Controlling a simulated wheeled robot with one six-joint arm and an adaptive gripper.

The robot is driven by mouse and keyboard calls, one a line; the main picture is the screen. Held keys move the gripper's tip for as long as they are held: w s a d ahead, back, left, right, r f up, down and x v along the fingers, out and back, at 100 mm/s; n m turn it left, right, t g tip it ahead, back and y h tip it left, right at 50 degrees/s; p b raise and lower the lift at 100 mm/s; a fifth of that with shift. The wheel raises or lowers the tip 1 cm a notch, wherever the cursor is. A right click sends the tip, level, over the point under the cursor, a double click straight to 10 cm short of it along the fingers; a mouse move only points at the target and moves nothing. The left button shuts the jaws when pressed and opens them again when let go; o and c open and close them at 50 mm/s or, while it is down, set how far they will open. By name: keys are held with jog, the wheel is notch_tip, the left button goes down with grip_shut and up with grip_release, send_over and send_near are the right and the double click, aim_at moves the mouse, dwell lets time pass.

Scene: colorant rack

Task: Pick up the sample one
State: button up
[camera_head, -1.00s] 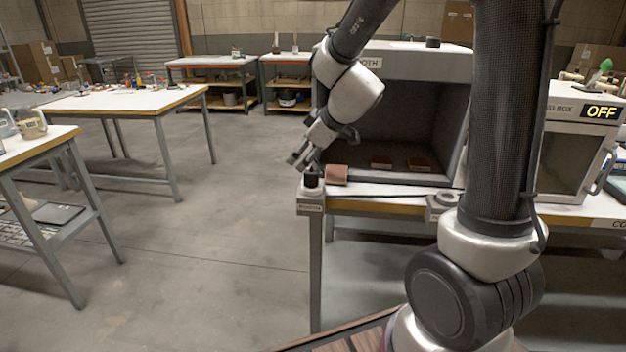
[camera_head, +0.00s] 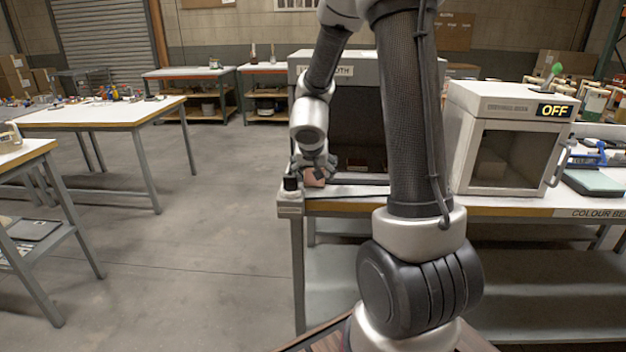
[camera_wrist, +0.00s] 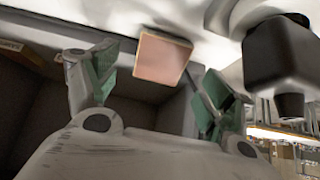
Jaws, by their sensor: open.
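A flat pinkish-brown square sample (camera_head: 314,180) with a pale edge lies at the front left corner of the bench, in front of the dark booth. I cannot read a label on it. It also shows in the wrist view (camera_wrist: 162,58), beyond and between my fingertips. My gripper (camera_head: 314,166) is right at the sample and partly covers it in the head view. In the wrist view my gripper (camera_wrist: 162,88) is open, with a green-padded finger on each side and nothing between them. I cannot tell whether the fingers touch the sample.
A black-topped fixture (camera_head: 290,184) stands on the bench corner, close to the sample; its black part (camera_wrist: 282,55) is close by my right-hand finger in the wrist view. The booth (camera_head: 300,68) stands behind. A grey box marked OFF (camera_head: 470,140) is to the right.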

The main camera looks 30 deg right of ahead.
jog(key=x, duration=0.3)
jog(key=shift+w+d+f, duration=0.1)
jog(key=shift+f, duration=0.25)
jog(key=c, duration=1)
